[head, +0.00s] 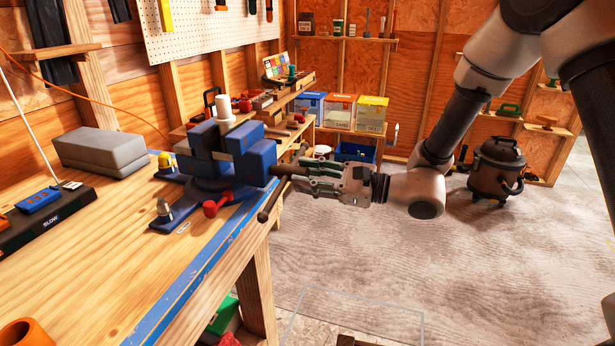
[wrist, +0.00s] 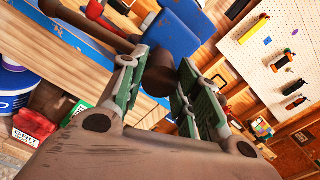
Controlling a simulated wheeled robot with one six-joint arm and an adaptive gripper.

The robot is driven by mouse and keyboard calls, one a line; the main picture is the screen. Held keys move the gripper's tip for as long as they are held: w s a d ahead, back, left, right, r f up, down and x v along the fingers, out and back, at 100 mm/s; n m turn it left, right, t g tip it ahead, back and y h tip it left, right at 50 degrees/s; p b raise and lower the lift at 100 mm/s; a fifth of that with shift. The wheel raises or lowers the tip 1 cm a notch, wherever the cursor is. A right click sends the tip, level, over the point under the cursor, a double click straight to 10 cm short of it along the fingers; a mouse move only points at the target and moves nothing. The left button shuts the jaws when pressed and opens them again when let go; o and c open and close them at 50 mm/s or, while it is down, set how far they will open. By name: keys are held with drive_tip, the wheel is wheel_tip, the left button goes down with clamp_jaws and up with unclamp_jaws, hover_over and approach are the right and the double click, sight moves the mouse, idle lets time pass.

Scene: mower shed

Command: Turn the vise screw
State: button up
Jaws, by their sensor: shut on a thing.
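A blue vise (head: 247,152) is mounted at the right edge of the wooden workbench, with a pale upright cylinder (head: 224,106) between its jaws. Its dark screw (head: 283,170) sticks out to the right toward my gripper. A dark handle bar (head: 268,207) slants across the screw end. My gripper (head: 302,178) reaches in from the right and is shut on the screw head. In the wrist view, the brown round screw head (wrist: 158,74) sits between the green finger pads of my gripper (wrist: 160,88), and the bar (wrist: 85,22) runs out to the upper left. The far side of the screw head is hidden.
The workbench (head: 120,260) carries a grey block (head: 100,150), a red-knobbed part (head: 218,204) beside the vise and an orange ring (head: 25,335). A shop vacuum (head: 497,168) stands on the floor behind my arm. The floor right of the bench is open.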

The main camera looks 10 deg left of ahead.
drive_tip(key=m, duration=1.7)
drive_tip(key=shift+d+f, duration=0.2)
drive_tip(key=shift+f, duration=0.05)
drive_tip(key=m, duration=0.9)
drive_tip(key=shift+d+f, duration=0.1)
drive_tip(key=m, duration=0.5)
drive_tip(key=shift+m, duration=1.9)
